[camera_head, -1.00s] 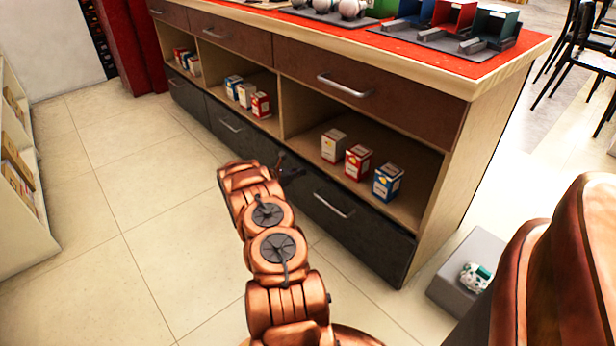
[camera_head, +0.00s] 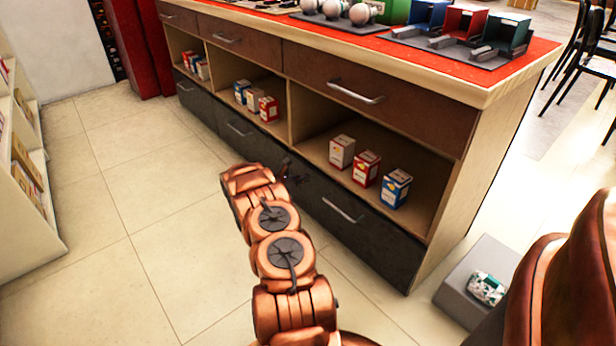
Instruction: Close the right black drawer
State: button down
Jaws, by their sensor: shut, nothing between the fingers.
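The right black drawer (camera_head: 375,238) is at the bottom right of the wooden cabinet, below an open shelf, with a silver bar handle (camera_head: 343,209). Its front looks flush or nearly flush with the cabinet; a small gap cannot be ruled out. My copper arm reaches up from the bottom of the picture. My dark gripper (camera_head: 291,174) is small in view and shut, with nothing held. It is at the drawer's upper left part, left of the handle, and hides that part. Whether it touches the drawer front cannot be told.
Boxes (camera_head: 367,168) stand on the open shelf above the drawer. Brown drawers (camera_head: 370,97) lie under the red countertop (camera_head: 430,62). A grey block (camera_head: 468,280) is on the floor right of the cabinet. White shelves (camera_head: 25,180) stand at left. The tiled floor (camera_head: 130,190) between is clear.

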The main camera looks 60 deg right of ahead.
jog(key=p+v, duration=0.3)
jog(key=v, duration=0.8)
jog(key=shift+w+a, duration=0.25)
jog(key=shift+w, duration=0.05)
jog(key=shift+f, duration=0.1)
jog(key=s+a+r+m+y+p, duration=0.1)
jog(key=s+a+r+m+p, duration=0.15)
jog(key=a+r+p, duration=0.7)
jog(key=s+a+r+m+g+y+p, duration=0.1)
jog(key=a+r+m+y+p, duration=0.15)
jog(key=r, duration=1.35)
jog(key=s+a+r+m+y+p, duration=0.1)
jog(key=s+a+r+m+p, duration=0.3)
jog(key=r, duration=0.9)
jog(key=s+a+r+m+t+y+p, duration=0.1)
jog(key=s+a+r+y+p, duration=0.2)
jog(key=s+a+r+p, duration=0.3)
jog(key=s+a+r+m+t+y+p, duration=0.2)
jog(key=s+a+r+p, duration=0.5)
jog(key=a+r, duration=0.6)
jog(key=s+a+r+m+t+y+p, duration=0.1)
jog(key=s+a+r+y+p, duration=0.3)
jog(key=a+r+p, duration=0.6)
jog(key=s+a, duration=0.2)
jog(key=a, duration=1)
jog(key=shift+s+m+t, duration=0.3)
jog(key=shift+s, duration=0.1)
